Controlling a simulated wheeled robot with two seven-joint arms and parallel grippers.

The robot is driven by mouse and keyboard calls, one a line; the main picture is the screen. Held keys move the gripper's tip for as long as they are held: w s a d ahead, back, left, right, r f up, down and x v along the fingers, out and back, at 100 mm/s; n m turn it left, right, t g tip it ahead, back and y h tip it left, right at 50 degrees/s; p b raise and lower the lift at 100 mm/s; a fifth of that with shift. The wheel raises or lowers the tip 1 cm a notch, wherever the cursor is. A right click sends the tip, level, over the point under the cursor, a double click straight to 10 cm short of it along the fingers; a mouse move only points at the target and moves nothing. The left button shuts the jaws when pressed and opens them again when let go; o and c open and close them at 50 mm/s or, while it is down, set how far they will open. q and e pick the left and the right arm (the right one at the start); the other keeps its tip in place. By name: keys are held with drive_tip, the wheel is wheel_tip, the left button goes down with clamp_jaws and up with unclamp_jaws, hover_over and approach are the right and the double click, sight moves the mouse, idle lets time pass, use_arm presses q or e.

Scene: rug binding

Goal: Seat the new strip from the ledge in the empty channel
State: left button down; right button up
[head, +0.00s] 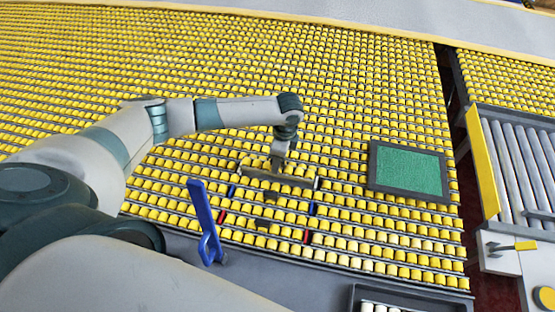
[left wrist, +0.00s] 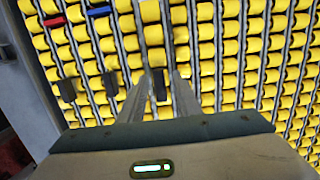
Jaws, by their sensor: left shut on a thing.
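My left gripper (head: 281,160) reaches down over the yellow roller bed and is shut on a grey strip (head: 295,181). The strip runs left to right across the rows and looks slightly tilted. In the left wrist view the fingers (left wrist: 160,90) point at the bed, with a dark block between them; most of the strip cannot be made out there. Blue marks (head: 313,209) and red marks (head: 306,236) sit between rows just in front of the strip. I cannot clearly pick out the empty channel. The grey ledge (head: 265,278) runs along the near edge. My right gripper is not in view.
A blue upright lever (head: 205,225) stands at the ledge's left part. A dark-framed green panel (head: 408,172) lies on the bed to the right. A dark tray (head: 356,293) with pale rollers is at the bottom. A grey roller conveyor (head: 510,165) stands far right.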

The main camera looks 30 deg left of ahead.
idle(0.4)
use_arm(q)
drive_tip(key=shift+p, duration=0.55)
idle(0.4)
drive_tip(key=shift+f+b, duration=0.3)
drive_tip(key=shift+f, duration=0.35)
idle(0.3)
drive_tip(key=shift+f+b, duration=0.75)
drive_tip(key=shift+f, duration=0.9)
drive_tip(key=c, duration=1.2)
unclamp_jaws()
drive_tip(key=shift+r, duration=0.1)
drive_tip(key=shift+w+r, duration=0.1)
drive_tip(key=shift+r, duration=0.4)
drive_tip(key=shift+w+d+r+b, duration=0.1)
drive_tip(key=shift+d+r+b, duration=0.5)
drive_tip(key=shift+r, duration=2.1)
drive_tip(key=shift+w+d+r+b, duration=0.1)
drive_tip(key=shift+r+b, duration=0.85)
drive_tip(key=shift+r, duration=1.75)
drive_tip(key=shift+d+r+b, duration=0.3)
drive_tip(key=shift+r+b, duration=0.5)
drive_tip(key=shift+r, duration=1.9)
